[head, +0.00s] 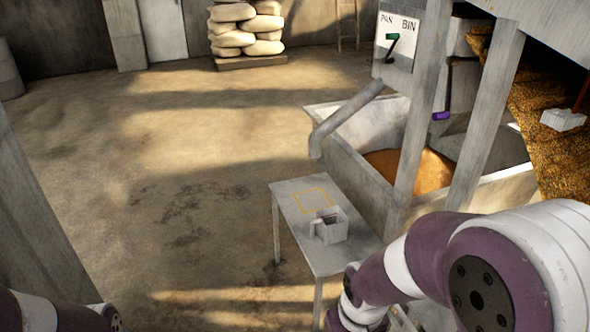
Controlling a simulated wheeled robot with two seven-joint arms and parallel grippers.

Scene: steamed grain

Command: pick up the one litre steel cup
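A small pale grey vessel (332,231) with a handle-like part on its left side stands upright on the small grey table (285,197). It looks boxy, and I cannot tell for sure that it is the one litre steel cup. It sits just in front of a yellow square outline (312,188) marked on the tabletop. My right arm comes in from the right, and its purple and white links reach the table's front right side. Its gripper does not show. My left arm shows only at the bottom left edge, and its gripper is out of view.
A grey spout (343,118) slopes down over the table's far edge. Behind it is a walled bin (346,178) with orange grain (411,168). A grey post (416,113) stands right of the table. A sign (397,41) reads "PAN BIN". Open floor lies left.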

